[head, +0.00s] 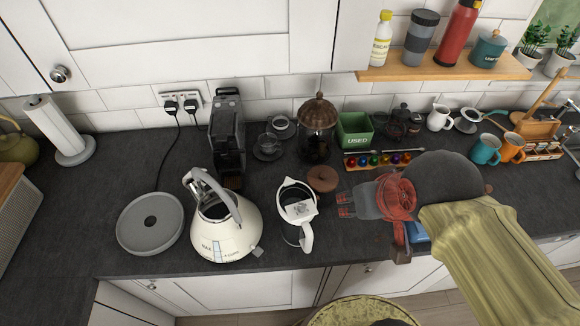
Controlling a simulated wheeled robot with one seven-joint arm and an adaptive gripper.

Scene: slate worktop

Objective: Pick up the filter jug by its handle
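The filter jug (285,209) stands upright on the slate worktop, right of the kettle. It has a white rim and lid, a dark see-through body and a white handle (307,238) that points toward the front edge. My gripper (345,205) is to the right of the jug, its fingers pointing left toward it. The two reddish fingertips look apart with nothing between them. They are clear of the jug and handle in the picture; their height above the worktop is hard to judge.
A cream kettle (235,234) stands left of the jug, beside a round grey base (150,241). A brown round lid (322,179) lies behind the jug, near a French press (317,122) and a capsule rack (378,166). Worktop in front of my gripper is bare.

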